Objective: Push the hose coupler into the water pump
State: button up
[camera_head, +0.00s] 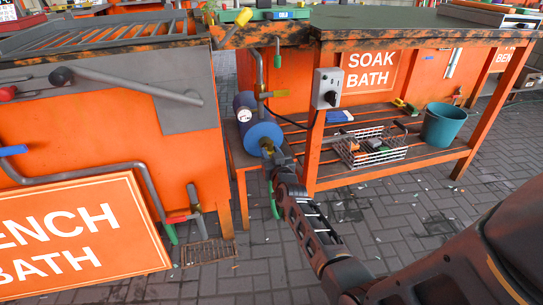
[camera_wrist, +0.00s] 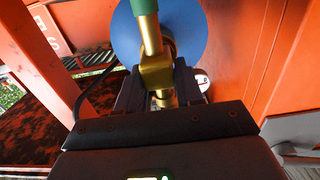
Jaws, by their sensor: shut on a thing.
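The water pump (camera_head: 262,134) has a blue round face and a dark blue body, and sits low between the two orange benches. Its blue disc (camera_wrist: 196,30) fills the top middle of the wrist view. The brass hose coupler (camera_wrist: 156,68) has a green hose (camera_wrist: 144,6) on it and lies in front of the disc. My gripper (camera_wrist: 158,88) is shut on the coupler, one dark finger on each side. In the head view my gripper (camera_head: 269,152) is at the pump's face. The coupler hides the pump's port, so I cannot tell how deep it sits.
An orange bench leg (camera_head: 314,150) stands close right of the pump. A grey switch box (camera_head: 326,88) is above. A wire basket (camera_head: 372,148) and teal bucket (camera_head: 443,124) stand on the right bench's lower shelf. The paved floor (camera_head: 290,268) in front is mostly clear.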

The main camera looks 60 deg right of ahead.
jog(key=shift+w+d, duration=0.15)
jog(key=shift+d, duration=0.05)
jog(key=o, duration=1.7)
jog(key=shift+a, duration=0.1)
jog(key=p+v, duration=0.5)
jog(key=v, duration=0.2)
jog(key=shift+f, duration=0.1)
